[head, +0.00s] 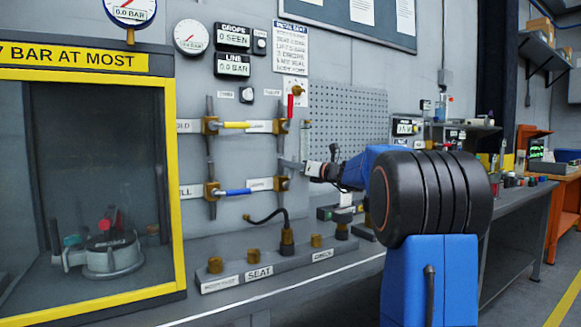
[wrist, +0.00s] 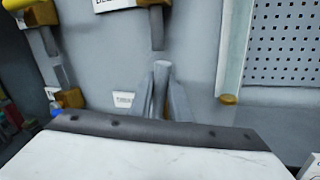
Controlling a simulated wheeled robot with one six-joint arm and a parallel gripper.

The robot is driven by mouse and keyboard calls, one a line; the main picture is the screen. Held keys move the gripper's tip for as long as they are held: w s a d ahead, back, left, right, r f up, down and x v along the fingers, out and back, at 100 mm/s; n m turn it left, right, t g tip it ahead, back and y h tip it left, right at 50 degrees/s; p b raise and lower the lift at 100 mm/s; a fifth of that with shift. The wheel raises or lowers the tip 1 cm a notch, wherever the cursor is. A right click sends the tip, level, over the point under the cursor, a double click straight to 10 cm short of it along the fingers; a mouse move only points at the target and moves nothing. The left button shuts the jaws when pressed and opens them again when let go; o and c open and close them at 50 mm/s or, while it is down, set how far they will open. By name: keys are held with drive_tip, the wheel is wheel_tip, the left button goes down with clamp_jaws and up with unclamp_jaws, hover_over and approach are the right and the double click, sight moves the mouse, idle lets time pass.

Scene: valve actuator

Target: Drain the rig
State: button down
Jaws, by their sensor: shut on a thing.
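My gripper (head: 289,164) is at the right pipe column of the wall rig, between the upper right valve (head: 280,126) and the lower right valve (head: 281,184). In the wrist view its two grey fingers (wrist: 163,92) are shut around a slim grey upright bar (wrist: 160,80); I cannot tell whether it is a pipe or a handle. A red handle (head: 290,106) stands upright at the upper right valve. The yellow handle (head: 236,125) and the blue handle (head: 234,191) lie level. The drops display (head: 233,36) reads 0 SEEN; the line display (head: 233,65) reads 0.0 BAR.
A yellow-framed guard cabinet (head: 173,190) with a valve body (head: 110,257) inside stands at the left. A bench ledge (head: 255,277) with brass fittings and a black hose (head: 268,215) lies below the rig. A pegboard (head: 350,125) hangs to the right.

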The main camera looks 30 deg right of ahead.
drive_tip(key=shift+d+f+m+t+h, duration=0.15)
drive_tip(key=shift+d+f+m+t, duration=0.15)
drive_tip(key=shift+d+m, duration=0.6)
drive_tip(key=shift+d+f+m+t+h, duration=0.25)
drive_tip(key=shift+d+f+m, duration=0.15)
drive_tip(key=shift+m, duration=1.05)
drive_tip(key=shift+d+f+m+t+h, duration=0.1)
drive_tip(key=shift+d+f+m+t, duration=0.2)
drive_tip(key=shift+d+m, duration=0.6)
drive_tip(key=shift+a+m, duration=0.2)
drive_tip(key=shift+m, duration=0.15)
drive_tip(key=c, duration=1.7)
unclamp_jaws()
drive_tip(key=shift+o, duration=0.2)
drive_tip(key=v, duration=1.7)
drive_tip(key=shift+f, duration=0.25)
drive_tip(key=shift+s, duration=0.15)
